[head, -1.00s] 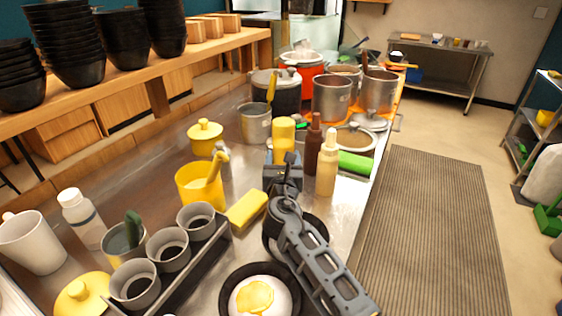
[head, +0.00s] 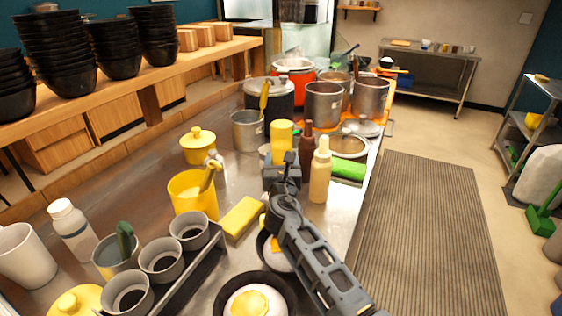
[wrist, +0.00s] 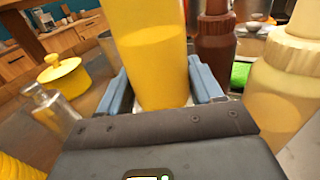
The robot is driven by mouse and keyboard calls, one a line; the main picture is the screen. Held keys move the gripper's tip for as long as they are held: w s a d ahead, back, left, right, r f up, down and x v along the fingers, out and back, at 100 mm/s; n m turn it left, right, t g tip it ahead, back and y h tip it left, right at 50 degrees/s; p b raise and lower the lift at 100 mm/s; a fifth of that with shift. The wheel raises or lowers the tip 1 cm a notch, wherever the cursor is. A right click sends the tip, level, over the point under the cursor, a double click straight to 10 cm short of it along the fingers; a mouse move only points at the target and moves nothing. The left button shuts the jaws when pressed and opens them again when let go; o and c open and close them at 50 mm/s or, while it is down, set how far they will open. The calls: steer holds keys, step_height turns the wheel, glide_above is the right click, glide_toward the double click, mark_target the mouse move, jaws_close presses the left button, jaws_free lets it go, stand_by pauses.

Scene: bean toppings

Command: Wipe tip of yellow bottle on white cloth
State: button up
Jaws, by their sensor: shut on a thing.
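The yellow bottle (head: 281,138) is in my gripper (head: 282,172), above the steel counter. In the wrist view the bottle (wrist: 148,55) stands roughly upright between the two blue fingers (wrist: 165,98), which are shut on it. Its tip cannot be made out: the top is cut off in the wrist view and looks flat in the head view. A small pale patch shows under the bottle in the wrist view, but I cannot tell what it is. I cannot make out a white cloth in either view.
A brown bottle (head: 306,150) and a cream bottle (head: 320,172) stand close on the right, near a green block (head: 348,169). A yellow sponge (head: 242,217), yellow container (head: 192,198) and cup rack (head: 190,270) are at front left. Pots (head: 324,103) stand behind.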

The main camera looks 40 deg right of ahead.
mark_target(282, 145)
step_height(282, 145, up, 3)
steer(key=p, duration=0.2)
steer(key=shift+f+p, duration=0.2)
steer(key=shift+p, duration=0.1)
steer(key=shift+r+b, duration=0.3)
steer(key=shift+r, duration=1.45)
